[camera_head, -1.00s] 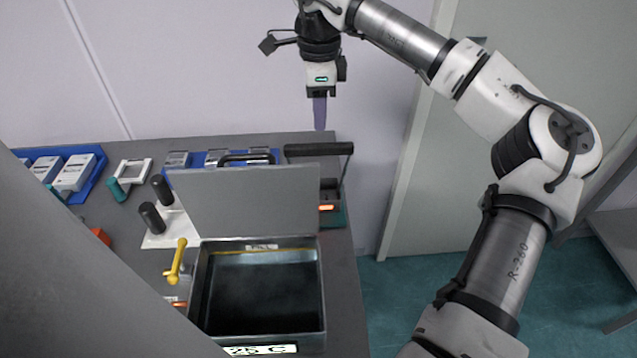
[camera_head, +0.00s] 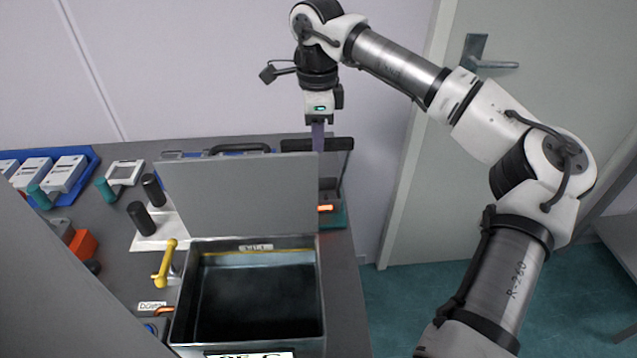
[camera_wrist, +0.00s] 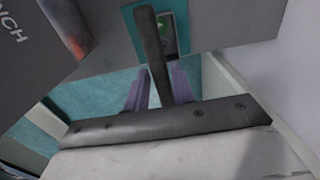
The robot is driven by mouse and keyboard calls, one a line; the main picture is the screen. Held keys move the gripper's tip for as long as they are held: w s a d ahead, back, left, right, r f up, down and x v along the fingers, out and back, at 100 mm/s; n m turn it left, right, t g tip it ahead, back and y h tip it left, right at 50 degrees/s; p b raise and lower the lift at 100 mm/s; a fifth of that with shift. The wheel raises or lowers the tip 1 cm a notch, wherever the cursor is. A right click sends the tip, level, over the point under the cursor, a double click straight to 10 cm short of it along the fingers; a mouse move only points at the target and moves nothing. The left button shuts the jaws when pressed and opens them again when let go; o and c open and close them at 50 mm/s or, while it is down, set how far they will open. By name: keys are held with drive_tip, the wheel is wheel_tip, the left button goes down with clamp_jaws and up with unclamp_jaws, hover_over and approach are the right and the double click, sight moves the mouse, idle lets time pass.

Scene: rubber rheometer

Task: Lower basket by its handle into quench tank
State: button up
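The quench tank (camera_head: 183,312) stands open at the front of the bench, with dark liquid inside. Its grey lid (camera_head: 240,195) is raised at the back and hides what lies behind it. My gripper (camera_head: 318,148) points down behind the lid's right end, beside a black crossbar (camera_head: 340,144). In the wrist view, its purple fingers (camera_wrist: 158,85) are apart. A dark bar (camera_wrist: 150,40), perhaps the basket handle, runs down to between them; I cannot tell whether they touch it. I cannot make out the basket itself.
A bolted dark strip (camera_wrist: 190,118) tops a pale panel close to the wrist camera. A teal-based device (camera_head: 335,217) with an orange light stands behind the tank. A yellow lever (camera_head: 165,265) and black posts (camera_head: 140,218) are to the left. The tank mouth is clear.

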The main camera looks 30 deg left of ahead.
clamp_jaws()
drive_tip(key=shift+r, duration=0.2)
drive_tip(key=shift+r+p, duration=1.15)
drive_tip(key=shift+r, duration=0.2)
drive_tip(key=shift+d, duration=0.1)
